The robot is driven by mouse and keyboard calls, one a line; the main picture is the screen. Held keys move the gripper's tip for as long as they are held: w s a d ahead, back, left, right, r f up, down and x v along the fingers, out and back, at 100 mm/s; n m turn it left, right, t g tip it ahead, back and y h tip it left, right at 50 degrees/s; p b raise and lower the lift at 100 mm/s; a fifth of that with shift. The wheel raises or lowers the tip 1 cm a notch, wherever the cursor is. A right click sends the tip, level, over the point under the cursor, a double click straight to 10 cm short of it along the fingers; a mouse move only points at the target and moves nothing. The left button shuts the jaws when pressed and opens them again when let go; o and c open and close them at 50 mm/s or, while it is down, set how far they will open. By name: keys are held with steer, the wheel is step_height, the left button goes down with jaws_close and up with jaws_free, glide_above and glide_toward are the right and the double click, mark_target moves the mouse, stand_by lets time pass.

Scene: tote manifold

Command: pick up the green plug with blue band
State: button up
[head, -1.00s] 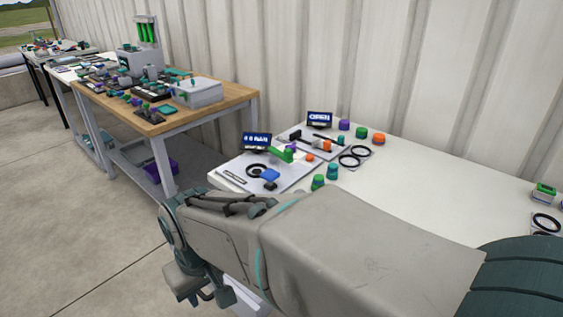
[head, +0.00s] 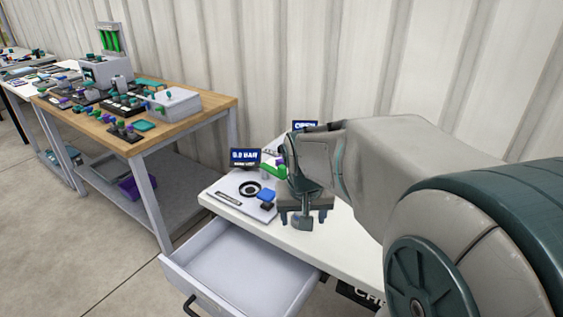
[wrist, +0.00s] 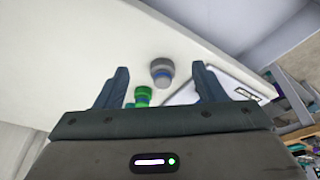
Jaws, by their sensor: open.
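A green plug (wrist: 142,95) stands on the white table in the wrist view, left of centre and close to my gripper's body. I cannot make out a blue band on it. A grey plug with a blue band (wrist: 162,72) stands farther out, between my fingertips in the picture. My gripper (wrist: 160,67) is open and empty.
A white panel with a display (head: 245,157), a black ring (head: 250,188) and a blue part (head: 266,196) lies left of my gripper. An open drawer (head: 240,275) juts out below the table (head: 345,240). A wooden workbench (head: 185,112) with several parts stands farther left.

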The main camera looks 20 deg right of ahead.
steer(key=w+d+r+m+h+p, duration=0.1)
steer(key=w+d+r+m+p, duration=0.2)
steer(key=w+d+r, duration=0.35)
steer(key=shift+t, duration=0.4)
steer(key=x, duration=0.3)
steer(key=w+x, duration=0.1)
steer(key=x, duration=0.3)
steer(key=w+r+b+x, duration=0.1)
steer(key=x, duration=0.2)
steer(key=shift+w+d+f, duration=0.25)
steer(key=shift+d+f, duration=0.05)
steer(key=shift+d, duration=0.15)
steer(key=shift+a+x, duration=0.15)
steer(key=shift+x, duration=1.35)
steer(key=shift+a+x, duration=0.15)
steer(key=shift+x, duration=1.3)
steer(key=shift+c, duration=0.2)
steer(key=c, duration=1)
